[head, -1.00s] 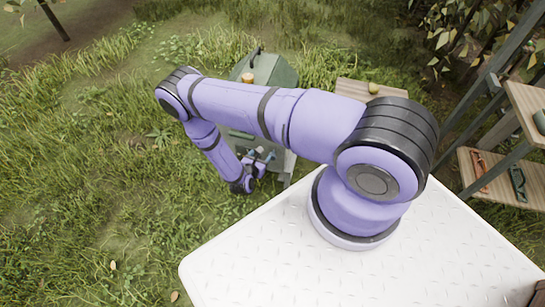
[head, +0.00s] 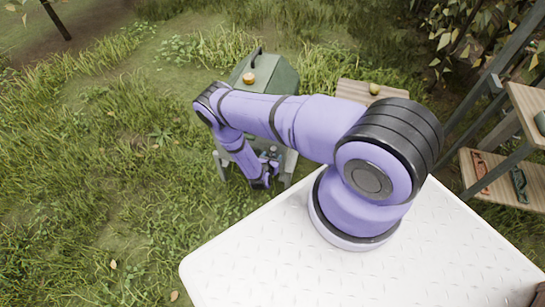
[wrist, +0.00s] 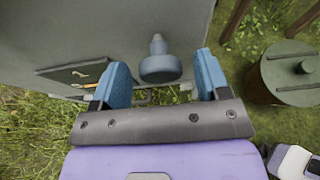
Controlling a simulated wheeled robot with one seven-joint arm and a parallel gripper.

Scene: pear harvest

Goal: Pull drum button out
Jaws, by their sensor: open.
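The drum button, a blue-grey mushroom-shaped knob (wrist: 160,66), sticks out on a short stem from a grey panel (wrist: 110,28) in the wrist view. My gripper (wrist: 161,76) is open, with one blue finger to the left of the knob and one to the right. Gaps show on both sides, so the fingers do not touch it. In the head view my gripper (head: 265,172) is low at the front of a green-grey machine (head: 278,76); my arm hides part of the machine, and I cannot make out the knob there.
A green lidded round container (wrist: 290,72) stands right in the wrist view. A wooden table (head: 350,88) with a pear (head: 375,89) is behind my arm. Grass lies left.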

